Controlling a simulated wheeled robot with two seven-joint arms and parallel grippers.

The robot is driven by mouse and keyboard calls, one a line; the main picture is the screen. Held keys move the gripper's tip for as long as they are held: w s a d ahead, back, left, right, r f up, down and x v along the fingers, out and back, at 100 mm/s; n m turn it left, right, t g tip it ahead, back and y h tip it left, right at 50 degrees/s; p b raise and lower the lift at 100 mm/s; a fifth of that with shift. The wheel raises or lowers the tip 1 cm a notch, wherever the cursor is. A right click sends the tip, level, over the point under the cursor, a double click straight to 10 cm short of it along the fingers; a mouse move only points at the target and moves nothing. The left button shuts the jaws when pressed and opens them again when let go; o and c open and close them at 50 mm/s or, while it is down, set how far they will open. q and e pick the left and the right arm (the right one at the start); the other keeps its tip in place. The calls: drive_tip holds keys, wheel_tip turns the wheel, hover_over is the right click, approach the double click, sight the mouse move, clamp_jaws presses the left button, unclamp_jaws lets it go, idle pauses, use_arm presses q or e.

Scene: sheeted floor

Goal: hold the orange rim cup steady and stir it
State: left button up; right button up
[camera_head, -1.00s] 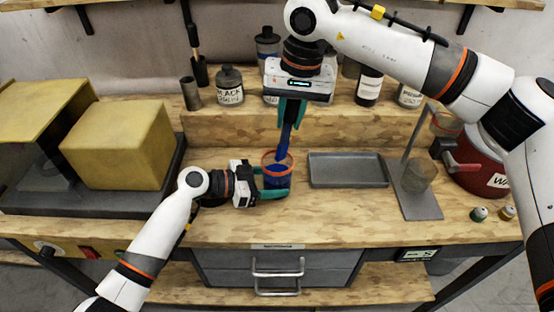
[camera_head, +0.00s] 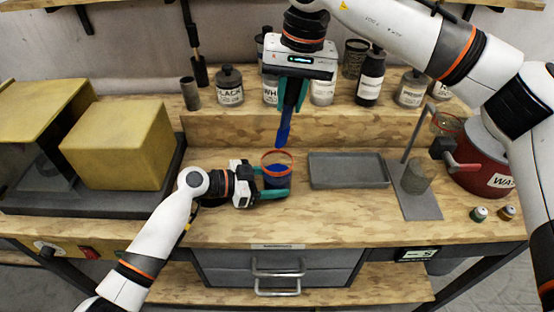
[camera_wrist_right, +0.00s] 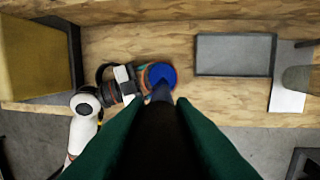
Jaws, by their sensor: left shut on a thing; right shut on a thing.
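The orange rim cup (camera_head: 277,157) stands on the bench with blue contents inside. My left gripper (camera_head: 276,182) is shut around the cup from the left, its green fingers on the cup's sides. My right gripper (camera_head: 292,97) is above and behind the cup, shut on a blue stirring tool (camera_head: 284,130) that hangs down. In the right wrist view the cup's blue contents (camera_wrist_right: 161,74) show beyond the dark tool, between the green fingers. The fingers hide the tool's upper part.
A grey tray (camera_head: 348,183) lies right of the cup, then a metal stand (camera_head: 421,205) and a red waste pot (camera_head: 478,180). Labelled bottles (camera_head: 230,88) line the raised shelf behind. A yellow block (camera_head: 120,146) is at left. The bench front is clear.

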use_arm(q)
drive_tip(key=o, duration=1.1)
drive_tip(key=v, duration=1.2)
drive_tip(key=shift+s, duration=0.1)
